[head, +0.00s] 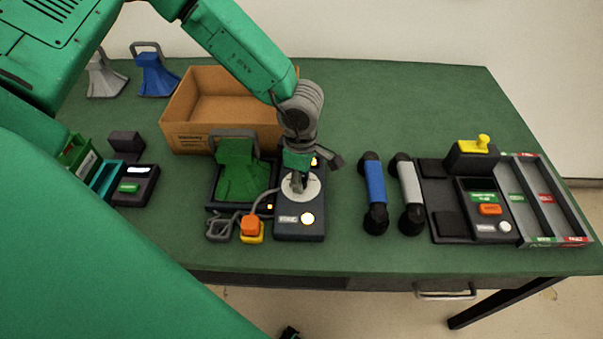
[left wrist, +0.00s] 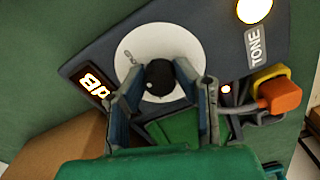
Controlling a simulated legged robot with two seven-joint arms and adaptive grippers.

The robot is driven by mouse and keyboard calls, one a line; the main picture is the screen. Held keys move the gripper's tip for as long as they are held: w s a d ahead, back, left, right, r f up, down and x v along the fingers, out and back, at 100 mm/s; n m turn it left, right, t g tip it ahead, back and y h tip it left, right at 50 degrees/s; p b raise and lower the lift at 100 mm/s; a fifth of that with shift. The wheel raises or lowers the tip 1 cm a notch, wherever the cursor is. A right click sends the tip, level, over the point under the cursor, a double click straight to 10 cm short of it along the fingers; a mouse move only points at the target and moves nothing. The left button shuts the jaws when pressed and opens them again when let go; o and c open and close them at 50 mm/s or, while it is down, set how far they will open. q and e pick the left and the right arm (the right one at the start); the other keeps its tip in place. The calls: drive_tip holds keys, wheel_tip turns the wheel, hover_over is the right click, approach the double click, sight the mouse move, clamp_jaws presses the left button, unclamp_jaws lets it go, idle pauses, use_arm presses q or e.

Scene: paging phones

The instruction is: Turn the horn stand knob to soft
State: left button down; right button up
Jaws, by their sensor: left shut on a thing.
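The horn stand (head: 291,231) is a dark box in the middle of the table, with a lit round button and a small label. Its TONE label and an orange dB display also show on the dark panel in the left wrist view (left wrist: 225,45). The dark knob (left wrist: 160,77) stands on a white round dial (left wrist: 160,48). My left gripper (head: 297,186) reaches down from above and is shut on the knob, with one finger on each side in the left wrist view (left wrist: 163,88). Which setting the knob points to cannot be told. My right gripper is not in view.
A green horn (head: 241,167) sits in a dark cradle left of the knob, beside an orange plug (head: 250,226) with a grey cable. An open cardboard box (head: 190,138) is behind. Blue (head: 375,182) and grey handsets lie right, before a dark console (head: 431,215).

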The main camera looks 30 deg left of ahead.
use_arm(q)
drive_tip(key=n+p, duration=0.1)
drive_tip(key=n, duration=0.1)
drive_tip(key=n+p, duration=0.1)
drive_tip(key=shift+w+r+n, duration=0.15)
drive_tip(key=shift+r+n, duration=0.05)
drive_tip(key=shift+n, duration=0.2)
drive_tip(key=n+p, duration=0.1)
drive_tip(key=n, duration=0.3)
drive_tip(key=shift+n+p, duration=0.3)
drive_tip(key=shift+p, duration=0.05)
drive_tip(key=n, duration=0.4)
drive_tip(key=shift+w+p, duration=0.1)
drive_tip(key=shift+p, duration=0.3)
drive_tip(key=shift+n, duration=2.2)
drive_tip(key=shift+f, duration=0.1)
drive_tip(key=c, duration=1.3)
unclamp_jaws()
drive_tip(key=shift+f, duration=0.1)
